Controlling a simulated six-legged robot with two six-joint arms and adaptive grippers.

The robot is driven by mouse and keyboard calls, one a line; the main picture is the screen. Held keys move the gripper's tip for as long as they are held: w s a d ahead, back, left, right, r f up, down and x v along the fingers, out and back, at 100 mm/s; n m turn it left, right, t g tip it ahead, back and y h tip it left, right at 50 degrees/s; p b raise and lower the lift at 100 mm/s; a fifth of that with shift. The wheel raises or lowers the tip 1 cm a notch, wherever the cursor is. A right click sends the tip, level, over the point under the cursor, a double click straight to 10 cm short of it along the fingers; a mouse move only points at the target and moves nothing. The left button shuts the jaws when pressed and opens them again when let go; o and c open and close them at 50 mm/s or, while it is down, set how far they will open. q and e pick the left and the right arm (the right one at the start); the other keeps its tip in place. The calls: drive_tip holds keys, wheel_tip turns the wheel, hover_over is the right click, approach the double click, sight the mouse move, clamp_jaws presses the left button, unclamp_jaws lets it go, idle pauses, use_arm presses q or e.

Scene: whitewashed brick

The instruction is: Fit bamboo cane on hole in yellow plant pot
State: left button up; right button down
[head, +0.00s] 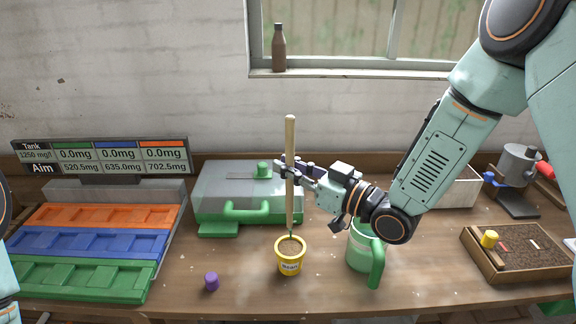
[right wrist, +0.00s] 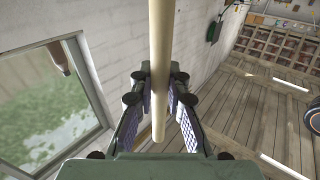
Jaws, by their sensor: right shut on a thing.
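The yellow plant pot (head: 290,262) stands on the bench with dark soil inside and a label on its front. The bamboo cane (head: 290,140) is upright, and its lower end shows at the back of the pot's mouth. I cannot tell whether the tip is in the hole or just above or behind it. My right gripper (head: 291,173) is shut on the cane at about its middle. In the right wrist view, the cane (right wrist: 159,60) runs between the two fingers (right wrist: 160,98). My left gripper is out of view; only a bit of my left arm shows.
A grey and green case (head: 235,190) is behind. Coloured trays (head: 90,240) fill the left, and a soil tray (head: 518,255) is right.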

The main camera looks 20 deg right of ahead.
sight(293, 190)
drive_tip(key=f+b, duration=0.2)
drive_tip(key=f, duration=0.1)
drive_tip(key=shift+s+d, duration=0.2)
drive_tip(key=shift+s, duration=0.2)
drive_tip(key=shift+w+a+f+b, duration=0.1)
drive_tip(key=shift+w+f+b, duration=0.15)
drive_tip(key=shift+f+b, duration=0.4)
drive_tip(key=shift+w+a+f+b, duration=0.1)
drive_tip(key=shift+w+f+b, duration=0.1)
drive_tip(key=shift+f+b, duration=0.4)
drive_tip(key=shift+s+d+r, duration=0.15)
drive_tip(key=shift+s+r, duration=0.1)
drive_tip(key=shift+s, duration=0.2)
drive_tip(key=shift+w+f, duration=0.15)
drive_tip(key=shift+w, duration=0.15)
drive_tip(key=shift+s, duration=0.1)
drive_tip(key=shift+w, duration=0.2)
drive_tip(key=shift+s, duration=0.15)
